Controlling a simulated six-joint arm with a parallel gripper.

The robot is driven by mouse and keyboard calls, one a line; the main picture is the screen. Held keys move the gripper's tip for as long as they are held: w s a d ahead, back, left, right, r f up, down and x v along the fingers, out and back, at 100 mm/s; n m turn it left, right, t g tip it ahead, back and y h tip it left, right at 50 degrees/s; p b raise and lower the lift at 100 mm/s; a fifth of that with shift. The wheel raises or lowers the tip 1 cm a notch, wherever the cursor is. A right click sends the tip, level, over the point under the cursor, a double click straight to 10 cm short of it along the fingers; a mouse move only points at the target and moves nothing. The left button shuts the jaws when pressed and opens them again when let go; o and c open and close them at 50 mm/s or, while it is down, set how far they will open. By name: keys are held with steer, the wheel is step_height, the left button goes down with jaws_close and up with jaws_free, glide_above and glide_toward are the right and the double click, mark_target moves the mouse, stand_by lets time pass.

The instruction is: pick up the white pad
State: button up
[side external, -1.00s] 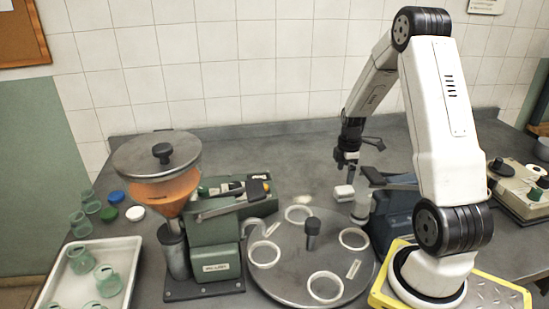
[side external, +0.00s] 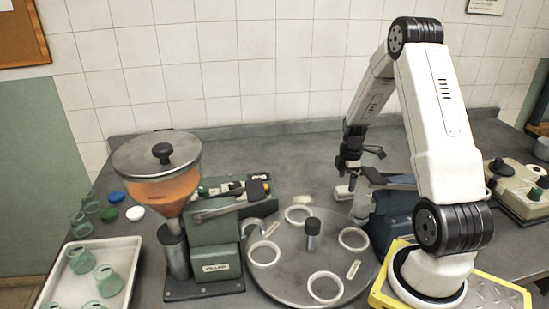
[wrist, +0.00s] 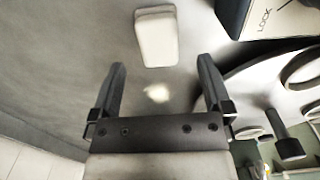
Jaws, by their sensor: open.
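The white pad (wrist: 157,40) is a small rounded block lying on the grey bench. In the wrist view it is at the top, beyond my fingertips and roughly in line with the gap between them. In the side view the pad (side external: 342,192) shows just below my gripper (side external: 349,178). In the wrist view my gripper (wrist: 161,66) is open, with nothing between its fingers.
A round turntable (side external: 287,269) with white rings and a central post (side external: 312,236) stands in front. A dark blue machine (side external: 393,205) is close on the right. A green filling machine (side external: 214,250) is left. A pale spot (wrist: 157,92) marks the bench.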

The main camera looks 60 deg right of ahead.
mark_target(345, 189)
steer(key=shift+w+f, duration=0.1)
steer(key=shift+f, duration=2.35)
steer(key=c, duration=1.2)
steer(key=shift+c, duration=0.2)
steer(key=shift+r, duration=0.15)
steer(key=shift+r, duration=4.85)
